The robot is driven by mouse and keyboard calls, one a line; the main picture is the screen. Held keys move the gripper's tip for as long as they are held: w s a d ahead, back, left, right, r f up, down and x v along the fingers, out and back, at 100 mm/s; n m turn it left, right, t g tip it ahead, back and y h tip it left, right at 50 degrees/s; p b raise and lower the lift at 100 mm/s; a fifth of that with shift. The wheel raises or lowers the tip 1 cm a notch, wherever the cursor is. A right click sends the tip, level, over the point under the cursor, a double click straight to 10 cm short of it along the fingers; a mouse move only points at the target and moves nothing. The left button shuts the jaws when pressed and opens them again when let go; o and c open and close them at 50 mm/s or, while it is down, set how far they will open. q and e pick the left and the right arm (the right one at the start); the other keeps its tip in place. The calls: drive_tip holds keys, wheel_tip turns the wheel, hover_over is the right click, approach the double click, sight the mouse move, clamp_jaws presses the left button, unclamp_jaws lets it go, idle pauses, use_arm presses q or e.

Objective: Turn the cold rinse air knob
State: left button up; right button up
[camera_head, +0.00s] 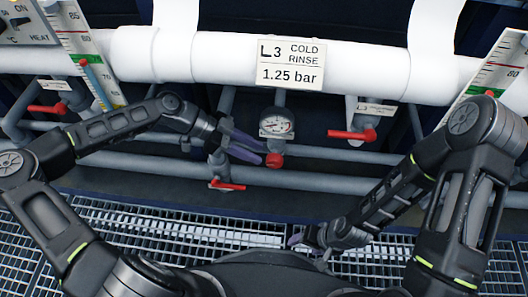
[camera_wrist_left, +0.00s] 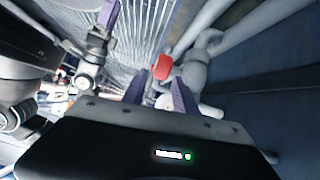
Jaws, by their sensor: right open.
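The red knob (camera_head: 274,160) sits on the pipework just below the round gauge (camera_head: 277,123), under the "L3 COLD RINSE 1.25 bar" sign (camera_head: 291,63). My left gripper (camera_head: 262,152) reaches it from the left, its two purple fingers apart and their tips close beside the knob. In the left wrist view, the red knob (camera_wrist_left: 162,67) lies ahead of and between the left gripper's fingers (camera_wrist_left: 158,92); I cannot tell whether they touch it. My right gripper (camera_head: 306,240) is open and empty, low over the floor grating.
Red lever handles stand at right (camera_head: 352,134), below the left gripper (camera_head: 228,185) and at far left (camera_head: 48,109). A thick white pipe (camera_head: 370,68) crosses above. Scale boards stand at both sides. Metal grating (camera_head: 180,232) covers the floor.

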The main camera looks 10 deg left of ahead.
sight(268, 158)
use_arm(q)
drive_tip(key=f+n+h, duration=0.1)
drive_tip(key=n+h, duration=0.1)
drive_tip(key=n, duration=0.9)
drive_tip(key=a+f+n+h+b, duration=0.1)
drive_tip(key=n+h, duration=0.1)
drive_tip(key=n, duration=1)
drive_tip(key=f+n+h+b, duration=0.1)
drive_tip(key=n+h, duration=0.1)
drive_tip(key=n, duration=0.9)
drive_tip(key=shift+w+a+f+n+h, duration=0.2)
drive_tip(key=shift+a+n+h, duration=0.1)
drive_tip(key=shift+a+h, duration=0.1)
drive_tip(key=shift+d, duration=0.1)
